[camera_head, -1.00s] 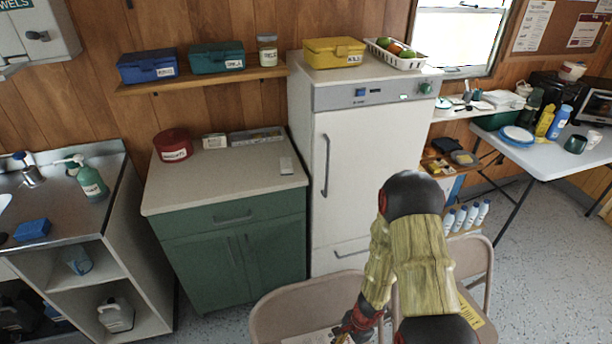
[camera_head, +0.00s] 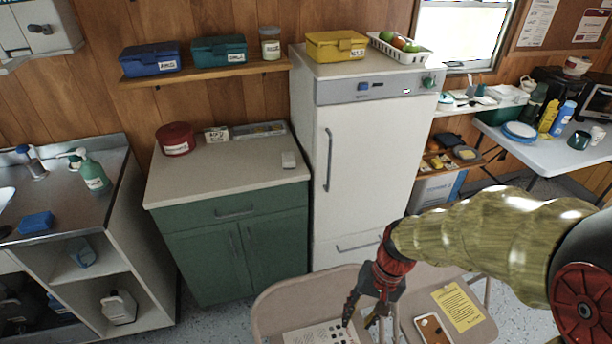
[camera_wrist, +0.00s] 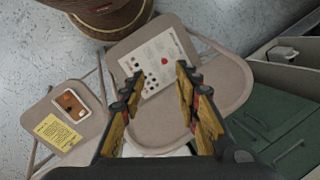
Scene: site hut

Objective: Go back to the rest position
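My gripper (camera_head: 360,312) hangs in front of the white refrigerator (camera_head: 365,165), above two folding chairs. It points downward and is empty. In the wrist view my gripper (camera_wrist: 158,75) shows its two fingers spread apart, with a chair seat seen between them. The left chair (camera_head: 290,308) holds a white printed sheet (camera_head: 318,334), which also shows in the wrist view (camera_wrist: 160,62). The right chair (camera_head: 415,318) holds a yellow paper (camera_head: 458,306) and a brown-and-white phone-like item (camera_head: 433,328).
A green cabinet (camera_head: 232,235) with a pale top stands left of the refrigerator. A steel sink counter (camera_head: 75,200) is at far left. A white table (camera_head: 560,150) with bottles and dishes is at right. Some bare floor (camera_head: 220,318) shows at the front.

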